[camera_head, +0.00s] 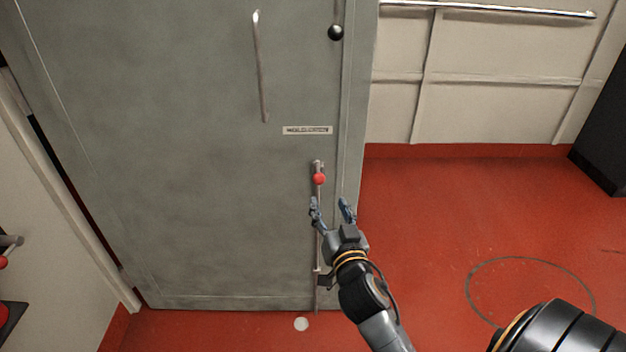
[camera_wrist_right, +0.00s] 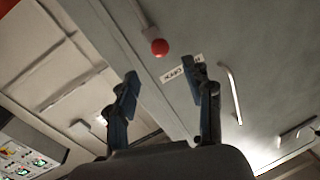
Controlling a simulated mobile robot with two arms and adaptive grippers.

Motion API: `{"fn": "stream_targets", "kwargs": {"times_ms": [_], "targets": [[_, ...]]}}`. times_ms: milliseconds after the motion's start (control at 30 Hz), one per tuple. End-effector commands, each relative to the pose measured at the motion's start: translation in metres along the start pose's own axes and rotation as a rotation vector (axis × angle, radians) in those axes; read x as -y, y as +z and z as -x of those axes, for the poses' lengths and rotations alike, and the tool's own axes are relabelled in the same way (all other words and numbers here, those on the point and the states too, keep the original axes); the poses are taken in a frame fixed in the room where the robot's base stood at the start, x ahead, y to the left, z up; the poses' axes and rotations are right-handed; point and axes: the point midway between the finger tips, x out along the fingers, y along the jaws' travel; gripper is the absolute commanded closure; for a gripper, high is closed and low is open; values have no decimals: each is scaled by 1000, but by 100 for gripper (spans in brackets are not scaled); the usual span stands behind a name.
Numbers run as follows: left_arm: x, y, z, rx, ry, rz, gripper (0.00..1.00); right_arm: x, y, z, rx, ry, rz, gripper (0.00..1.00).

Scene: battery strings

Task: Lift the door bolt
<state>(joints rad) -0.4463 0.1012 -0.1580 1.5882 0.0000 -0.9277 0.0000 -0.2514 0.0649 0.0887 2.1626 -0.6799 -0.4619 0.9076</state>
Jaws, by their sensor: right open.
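The door bolt (camera_head: 318,240) is a thin vertical rod low on the right side of a grey door (camera_head: 190,150), with a red ball knob (camera_head: 319,179) near its top. The rod's lower end reaches the bottom of the door. My right gripper (camera_head: 331,203) is open and empty, just below the knob in the picture. In the right wrist view the red knob (camera_wrist_right: 159,47) shows beyond the two spread fingers (camera_wrist_right: 164,88), apart from them. My left gripper is in neither view.
A long metal handle (camera_head: 261,68) and a small label plate (camera_head: 307,130) are above the bolt on the door. A black knob (camera_head: 336,32) is at the upper right. A panelled wall with a rail (camera_head: 490,10) is to the right. Red floor (camera_head: 430,220) there is open.

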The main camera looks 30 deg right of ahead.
Motion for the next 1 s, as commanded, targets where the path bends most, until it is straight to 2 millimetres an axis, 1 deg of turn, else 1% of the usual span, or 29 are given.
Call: {"fn": "stream_targets", "kwargs": {"times_ms": [33, 100, 300, 400, 500, 667, 933, 967, 1000], "targets": [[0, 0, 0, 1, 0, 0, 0, 1, -1, -12, -2, -3, 2, 48], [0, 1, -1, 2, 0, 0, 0, 1, -2, -28, -3, -1, 3, 48], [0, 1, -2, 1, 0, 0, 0, 0, 0, -69, 0, -1, 3, 48], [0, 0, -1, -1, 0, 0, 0, 0, 0, -85, 0, -1, 2, 48], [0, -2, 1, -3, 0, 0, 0, 1, 1, -97, 2, -1, 2, 48], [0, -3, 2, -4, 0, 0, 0, 0, 1, -106, 2, -1, 1, 48], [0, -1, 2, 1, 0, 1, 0, 0, 1, -107, 2, -1, 0, 48], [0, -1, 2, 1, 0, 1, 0, 0, 1, -107, 2, -1, 0, 52], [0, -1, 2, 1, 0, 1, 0, 1, 1, -107, 2, -1, 0, 61]]}}
